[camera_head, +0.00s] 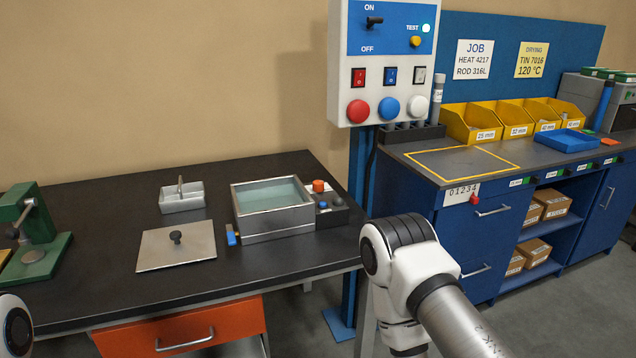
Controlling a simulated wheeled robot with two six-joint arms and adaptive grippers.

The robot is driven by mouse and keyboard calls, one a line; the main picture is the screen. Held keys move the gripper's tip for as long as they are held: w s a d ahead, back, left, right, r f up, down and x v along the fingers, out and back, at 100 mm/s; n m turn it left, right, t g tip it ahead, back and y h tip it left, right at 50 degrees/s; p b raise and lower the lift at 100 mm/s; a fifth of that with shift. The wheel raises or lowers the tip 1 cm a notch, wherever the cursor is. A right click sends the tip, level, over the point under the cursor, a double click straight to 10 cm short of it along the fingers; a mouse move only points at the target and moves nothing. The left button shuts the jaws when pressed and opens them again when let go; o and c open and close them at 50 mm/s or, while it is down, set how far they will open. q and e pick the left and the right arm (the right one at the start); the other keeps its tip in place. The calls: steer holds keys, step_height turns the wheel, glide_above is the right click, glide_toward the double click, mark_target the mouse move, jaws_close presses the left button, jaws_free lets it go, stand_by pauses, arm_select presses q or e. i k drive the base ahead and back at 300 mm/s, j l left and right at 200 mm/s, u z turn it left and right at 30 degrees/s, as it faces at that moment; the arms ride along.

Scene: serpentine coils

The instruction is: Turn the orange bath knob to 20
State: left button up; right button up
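The orange bath knob (319,186) stands on a small dark control box (333,212) at the right side of the metal water bath (273,229). Its scale and setting are too small to read. A blue knob sits below it on the same box. The bath holds clear, bluish water and stands on the black table. My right arm shows at the lower right, in front of the table's right edge, but its gripper is out of view. Only a small part of my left arm shows at the bottom left corner, and its gripper is out of view.
A metal lid (176,246) with a black knob lies left of the bath, with a small sink-like tray (182,198) behind it. A green press (33,222) stands at far left. A switch panel (384,70) on a blue post rises behind the table's right end.

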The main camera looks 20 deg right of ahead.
mark_target(318, 185)
steer(key=i+l+z, duration=0.1)
steer(key=z, duration=0.3)
steer(key=i+z, duration=0.2)
steer(key=z, duration=0.15)
steer(key=i+z, duration=0.15)
steer(key=z, duration=0.25)
